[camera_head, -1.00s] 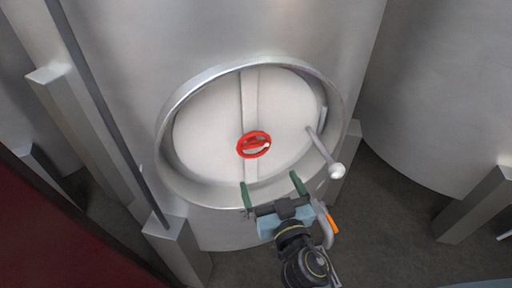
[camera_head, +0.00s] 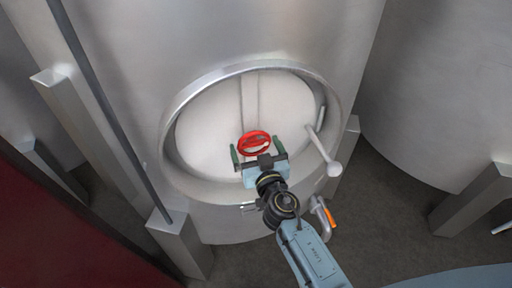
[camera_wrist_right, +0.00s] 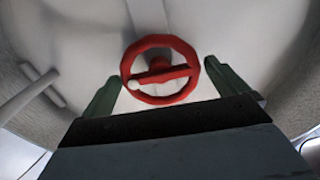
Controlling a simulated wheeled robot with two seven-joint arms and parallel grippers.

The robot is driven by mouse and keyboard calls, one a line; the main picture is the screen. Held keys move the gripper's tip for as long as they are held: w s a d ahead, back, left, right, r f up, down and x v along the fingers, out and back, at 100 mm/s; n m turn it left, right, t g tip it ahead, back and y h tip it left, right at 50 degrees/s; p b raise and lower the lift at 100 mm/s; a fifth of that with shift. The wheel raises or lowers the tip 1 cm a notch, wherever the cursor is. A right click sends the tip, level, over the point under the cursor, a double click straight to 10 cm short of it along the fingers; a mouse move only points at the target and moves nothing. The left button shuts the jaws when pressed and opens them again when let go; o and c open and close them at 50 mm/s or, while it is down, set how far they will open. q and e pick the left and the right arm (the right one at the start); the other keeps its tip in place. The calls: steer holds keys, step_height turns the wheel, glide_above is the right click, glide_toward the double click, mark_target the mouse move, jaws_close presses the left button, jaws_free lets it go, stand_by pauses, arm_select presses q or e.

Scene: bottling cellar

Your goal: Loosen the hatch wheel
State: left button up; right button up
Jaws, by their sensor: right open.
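The red hatch wheel (camera_head: 267,136) sits at the middle of the round pale hatch door (camera_head: 205,128) on the steel tank. My right gripper (camera_head: 257,146) is open, with one green finger on each side of the wheel's lower part in the head view. In the right wrist view the wheel (camera_wrist_right: 186,57) shows between and beyond the two fingers (camera_wrist_right: 163,88), with a crossbar and a small pale knob. I see gaps between the fingers and the rim; whether anything touches is not clear. My left gripper is out of view.
A steel handle with a round knob (camera_head: 333,169) sticks out at the hatch's right side. A raised metal rim (camera_head: 168,158) rings the door. A bent pipe with an orange grip (camera_head: 331,217) is below right. Steel tank legs (camera_head: 176,243) stand to the left.

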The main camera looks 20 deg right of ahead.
steer(key=c, duration=1)
